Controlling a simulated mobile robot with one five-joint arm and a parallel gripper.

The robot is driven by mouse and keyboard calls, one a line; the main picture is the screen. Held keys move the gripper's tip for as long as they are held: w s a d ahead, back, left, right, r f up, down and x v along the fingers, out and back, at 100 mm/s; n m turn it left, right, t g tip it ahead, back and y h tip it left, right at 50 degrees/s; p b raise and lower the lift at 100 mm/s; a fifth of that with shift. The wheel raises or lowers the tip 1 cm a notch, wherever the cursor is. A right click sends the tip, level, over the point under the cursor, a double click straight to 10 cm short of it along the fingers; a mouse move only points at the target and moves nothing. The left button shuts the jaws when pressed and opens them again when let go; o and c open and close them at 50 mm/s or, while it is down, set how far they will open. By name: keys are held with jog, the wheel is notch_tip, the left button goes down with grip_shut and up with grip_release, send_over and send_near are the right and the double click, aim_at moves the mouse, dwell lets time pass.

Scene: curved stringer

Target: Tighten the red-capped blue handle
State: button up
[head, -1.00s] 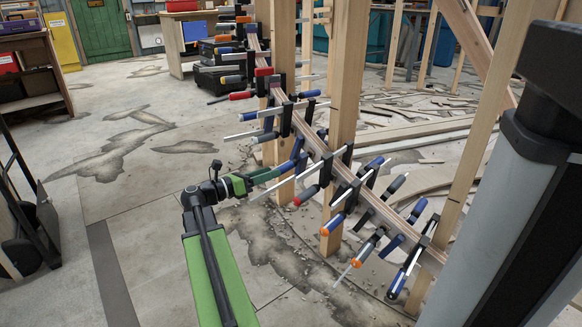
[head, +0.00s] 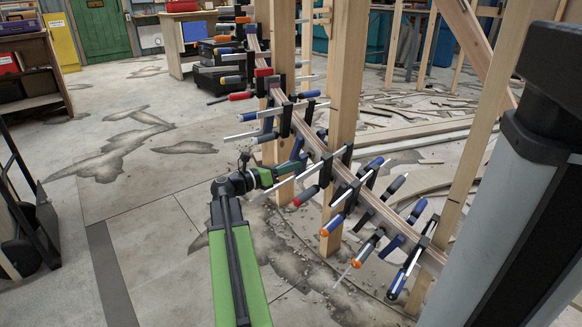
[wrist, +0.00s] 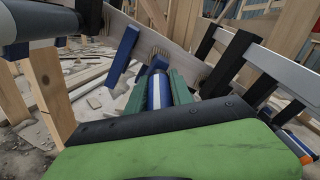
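My gripper (head: 276,174) reaches the near side of the curved wooden stringer (head: 320,150), among its clamps. In the wrist view its green fingers (wrist: 159,92) stand apart on either side of a blue handle (wrist: 159,90) with a white stripe. I see no clear squeeze on it. The near end of this handle is hidden behind the gripper, so its cap colour does not show.
Wooden posts (head: 342,100) rise close behind my gripper. Several clamps with bars and handles crowd both sides, including an orange-capped handle (head: 334,226). In the wrist view a clamp bar (wrist: 265,62) lies close at right.

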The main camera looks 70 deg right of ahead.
grip_shut()
jog(key=m, duration=0.3)
jog(key=shift+s+a+f+m+t, duration=0.1)
jog(key=shift+m+t, duration=0.3)
jog(key=o, duration=0.7)
grip_release()
jog(key=shift+c, duration=0.2)
jog(key=shift+h, duration=0.3)
